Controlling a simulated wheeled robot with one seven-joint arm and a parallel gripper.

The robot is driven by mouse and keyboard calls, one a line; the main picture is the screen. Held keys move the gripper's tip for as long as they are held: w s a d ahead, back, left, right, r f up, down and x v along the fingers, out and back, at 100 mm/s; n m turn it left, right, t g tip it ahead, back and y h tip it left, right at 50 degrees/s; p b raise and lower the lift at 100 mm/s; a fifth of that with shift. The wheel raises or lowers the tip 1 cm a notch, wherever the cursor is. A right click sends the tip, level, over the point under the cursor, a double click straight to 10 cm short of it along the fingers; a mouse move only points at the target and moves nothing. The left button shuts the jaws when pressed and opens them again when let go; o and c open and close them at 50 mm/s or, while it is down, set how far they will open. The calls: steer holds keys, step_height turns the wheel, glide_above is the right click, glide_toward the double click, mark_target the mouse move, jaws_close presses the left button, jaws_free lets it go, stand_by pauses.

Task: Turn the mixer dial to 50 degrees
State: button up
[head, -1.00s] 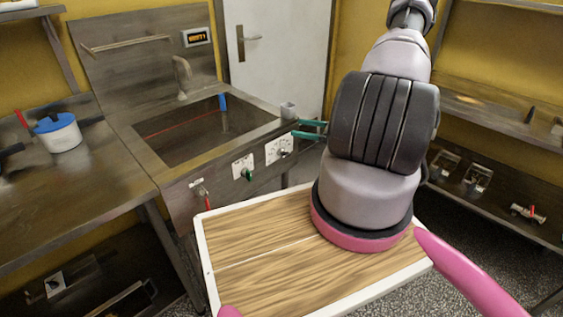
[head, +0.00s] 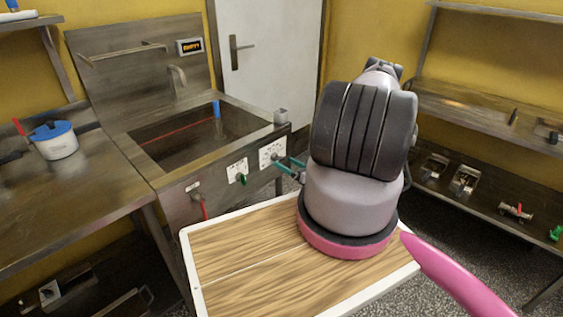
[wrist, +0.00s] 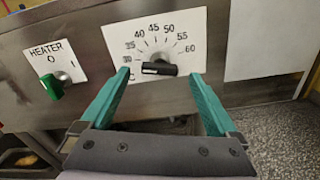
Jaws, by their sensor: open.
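The mixer dial is a black knob (wrist: 158,69) on a white plate (wrist: 160,28) marked from 30 to 60 with a C. A white mark shows near the knob's left end, toward the 30 side. In the head view the dial plate (head: 272,151) is on the sink unit's front panel, and the knob is hard to make out. My gripper (wrist: 160,75) is open, with one green finger left of the knob and one right of it. Neither finger visibly touches it. In the head view my gripper (head: 282,166) is at the plate's lower right.
A heater plate with a green knob (wrist: 54,86) is left of the dial. A red-handled tap (head: 203,206) is further left on the panel. The sink (head: 165,150) is above. A wood-topped, white-edged board (head: 190,262) lies below my arm.

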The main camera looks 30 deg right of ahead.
mark_target(281, 160)
steer(key=shift+x, duration=1.55)
steer(key=c, duration=1.4)
